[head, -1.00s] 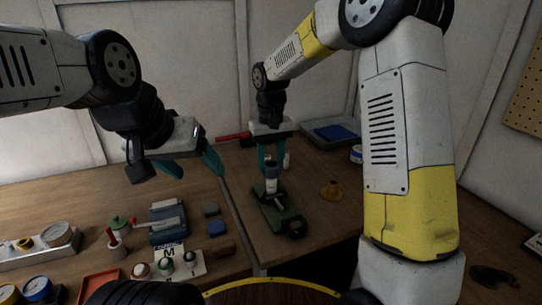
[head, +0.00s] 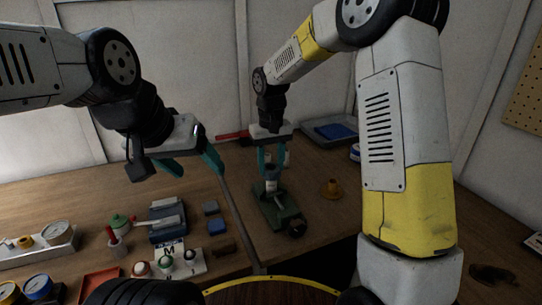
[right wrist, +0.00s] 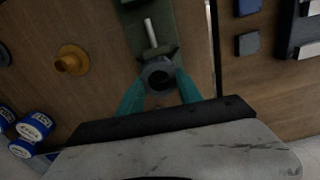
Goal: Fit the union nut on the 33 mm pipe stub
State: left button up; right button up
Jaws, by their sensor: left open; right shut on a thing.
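My right gripper (head: 272,160) points down over the green vise (head: 280,212) on the bench. It is shut on a dark grey ring, the union nut (right wrist: 158,75), held between its teal fingertips in the right wrist view. The nut (head: 271,173) is small and dim in the head view, above the far end of the vise. My left gripper (head: 193,163) is open and empty above the left part of the bench.
A yellow flanged part (head: 332,189) stands right of the vise.

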aim_at(271, 176)
jog(key=shift+f, duration=2.4)
jog(key=o, duration=1.4)
jog(key=shift+r, duration=0.1)
notch_tip(271, 176, up, 7)
jog(key=shift+r, duration=0.3)
